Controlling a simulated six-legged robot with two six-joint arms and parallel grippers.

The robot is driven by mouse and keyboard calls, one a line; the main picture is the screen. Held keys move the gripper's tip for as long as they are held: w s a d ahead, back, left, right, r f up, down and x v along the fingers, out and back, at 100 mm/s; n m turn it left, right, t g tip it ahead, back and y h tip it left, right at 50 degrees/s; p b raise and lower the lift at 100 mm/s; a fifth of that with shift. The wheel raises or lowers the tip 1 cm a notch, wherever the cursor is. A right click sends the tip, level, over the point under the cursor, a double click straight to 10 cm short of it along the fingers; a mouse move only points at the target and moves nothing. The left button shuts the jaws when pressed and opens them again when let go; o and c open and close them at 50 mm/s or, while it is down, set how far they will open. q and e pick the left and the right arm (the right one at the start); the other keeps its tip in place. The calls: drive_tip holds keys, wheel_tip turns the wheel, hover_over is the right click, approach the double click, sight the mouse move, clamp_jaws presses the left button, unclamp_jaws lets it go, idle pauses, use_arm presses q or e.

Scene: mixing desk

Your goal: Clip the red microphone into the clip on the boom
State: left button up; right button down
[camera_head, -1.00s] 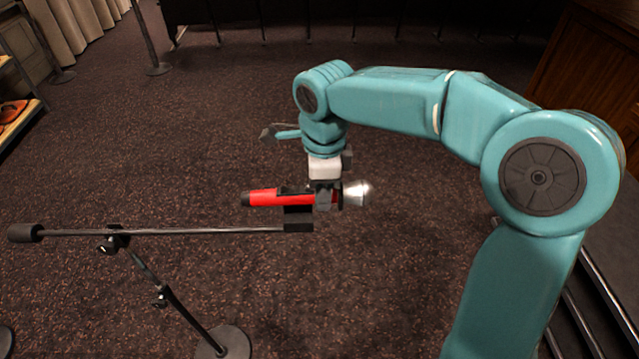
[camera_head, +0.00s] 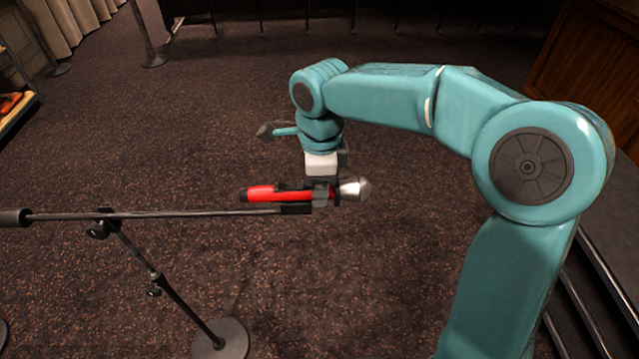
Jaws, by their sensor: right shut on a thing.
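The red microphone (camera_head: 262,194) has a red body, a black tail end on the left and a silver head on the right. It lies roughly level. My right gripper (camera_head: 322,192) is shut on it near the silver head, reaching down from above. The boom (camera_head: 190,214) is a thin dark bar running across from the left. The clip (camera_head: 294,207) is a black piece at the boom's right end, just under the microphone and overlapping it in the picture. I cannot tell whether the microphone is seated in it. My left gripper is not in view.
The boom's stand has a slanted pole (camera_head: 182,307) and a round base (camera_head: 221,340) on the carpet. A dark wooden cabinet (camera_head: 590,75) stands at the right, with dark steps (camera_head: 600,270) below it. A shelf (camera_head: 18,115) is at the left edge. The carpet behind the boom is clear.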

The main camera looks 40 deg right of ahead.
drive_tip(key=shift+w+r, duration=0.1)
idle(1.0)
drive_tip(key=shift+a+f+b, duration=0.1)
drive_tip(key=shift+f+b, duration=0.25)
drive_tip(key=shift+f, duration=0.1)
idle(1.2)
drive_tip(key=c, duration=0.6)
unclamp_jaws()
drive_tip(key=shift+c, duration=0.2)
drive_tip(key=o, duration=0.4)
drive_tip(key=shift+r, duration=0.15)
